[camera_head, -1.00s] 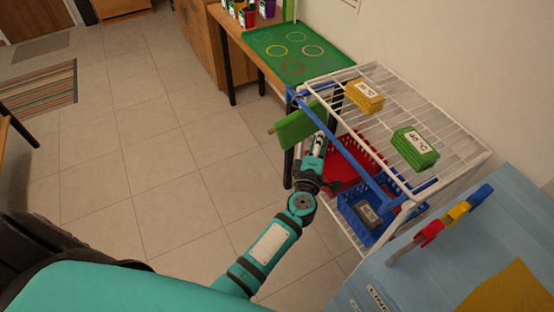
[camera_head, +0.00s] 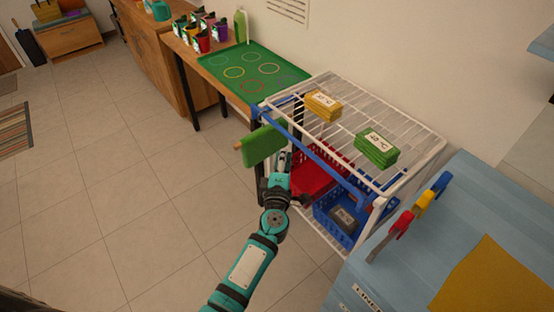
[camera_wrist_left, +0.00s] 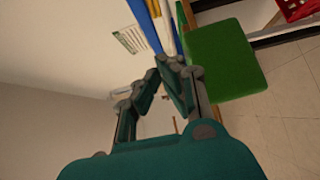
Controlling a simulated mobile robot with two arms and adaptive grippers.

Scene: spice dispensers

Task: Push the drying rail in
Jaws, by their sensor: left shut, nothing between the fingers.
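A wooden rail (camera_head: 238,147) sticks out to the left from the white wire rack (camera_head: 405,128), with a green cloth (camera_head: 264,143) hanging over it. A blue bar (camera_head: 325,155) runs along the rack's front. My left gripper (camera_head: 284,158) is shut and empty, just right of the cloth at the rack's front. In the left wrist view, the shut fingertips (camera_wrist_left: 168,66) are close to the cloth's left edge (camera_wrist_left: 225,60). I cannot tell whether they touch it. Much of the rail is hidden by the cloth. My right gripper is out of view.
Yellow (camera_head: 323,105) and green (camera_head: 376,148) labelled blocks lie on the rack's top. Red (camera_head: 318,172) and blue (camera_head: 338,222) baskets sit below. A blue counter (camera_head: 440,235) stands at right, a table with a green tray (camera_head: 255,72) behind. The floor at left is clear.

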